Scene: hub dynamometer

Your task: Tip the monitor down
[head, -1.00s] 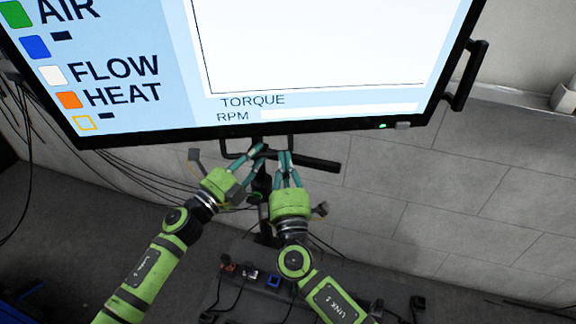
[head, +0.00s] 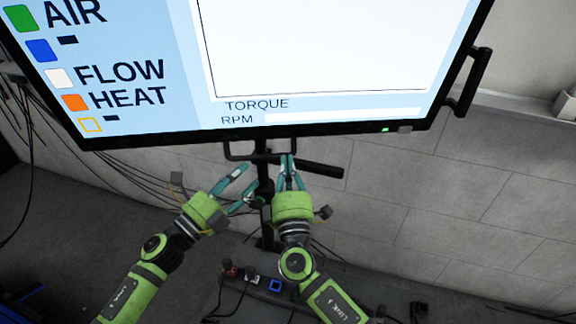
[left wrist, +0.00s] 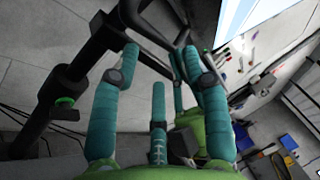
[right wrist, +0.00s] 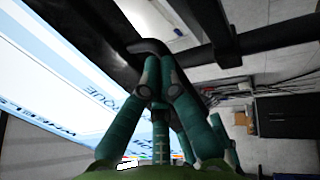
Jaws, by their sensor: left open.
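The monitor (head: 320,50) fills the top of the head view, its lit screen showing TORQUE and RPM. A black loop handle (head: 229,149) hangs below its lower edge. My right gripper (head: 287,162) is at the right part of this handle. In the right wrist view its fingers close together on the dark bar of the handle (right wrist: 150,46). My left gripper (head: 243,184) is open and empty, below and left of the handle, beside the stand post. In the left wrist view its fingers (left wrist: 160,58) stand apart.
The black stand post (head: 265,178) rises behind the grippers, with a short bar (head: 320,170) sticking out right. A second handle (head: 470,85) is on the monitor's right side. Loose cables hang at the left. A power strip (head: 262,283) lies low in front. Grey wall stands behind.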

